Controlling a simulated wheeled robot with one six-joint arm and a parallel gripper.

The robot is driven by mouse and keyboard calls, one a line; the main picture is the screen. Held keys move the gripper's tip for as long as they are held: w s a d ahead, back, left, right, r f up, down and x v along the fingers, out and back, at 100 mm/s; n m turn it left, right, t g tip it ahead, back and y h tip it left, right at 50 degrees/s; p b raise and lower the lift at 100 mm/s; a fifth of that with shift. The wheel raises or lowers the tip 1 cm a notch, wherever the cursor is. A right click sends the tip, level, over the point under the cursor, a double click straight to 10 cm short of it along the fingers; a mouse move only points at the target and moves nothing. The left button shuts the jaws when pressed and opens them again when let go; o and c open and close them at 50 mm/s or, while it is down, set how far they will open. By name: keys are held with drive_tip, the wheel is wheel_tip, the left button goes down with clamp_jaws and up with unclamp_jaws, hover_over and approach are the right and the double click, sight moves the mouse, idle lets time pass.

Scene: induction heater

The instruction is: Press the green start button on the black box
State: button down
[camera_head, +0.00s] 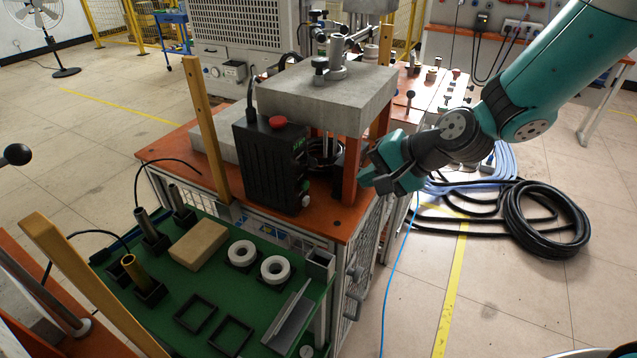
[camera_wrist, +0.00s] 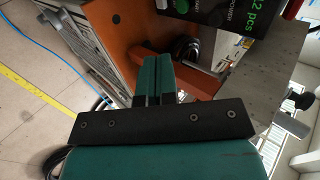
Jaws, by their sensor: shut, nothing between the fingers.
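The black box (camera_head: 262,165) stands upright on the orange-topped table, with a red knob on top and green markings on its right face. I cannot make out for sure which small green spot is the start button. My gripper (camera_head: 366,180) is to the right of the box, beside the orange post under the grey block. In the wrist view my gripper (camera_wrist: 153,66) has its two teal fingers together, pointing at the orange surface, apart from the box.
An orange post (camera_head: 352,172) stands between my gripper and the box. The grey block (camera_head: 328,92) overhangs them. A green tray table (camera_head: 185,318) with white rings and a tan block is in front. Coiled black hose (camera_head: 545,222) lies on the floor at right.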

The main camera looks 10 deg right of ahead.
sight(305, 186)
drive_tip(key=p+x, duration=0.1)
drive_tip(key=x, duration=0.7)
drive_tip(key=shift+w+a+f, duration=0.1)
drive_tip(key=shift+a+f, duration=0.1)
drive_tip(key=shift+a, duration=0.05)
drive_tip(key=shift+w+a+r+p, duration=0.1)
drive_tip(key=shift+w+a+p, duration=0.25)
drive_tip(key=shift+a, duration=0.2)
drive_tip(key=shift+w+a+p, duration=0.25)
drive_tip(key=shift+w+a, duration=0.15)
drive_tip(key=shift+a, duration=0.15)
drive_tip(key=shift+w+a, duration=0.4)
drive_tip(key=shift+a, duration=0.15)
drive_tip(key=shift+a, duration=0.1)
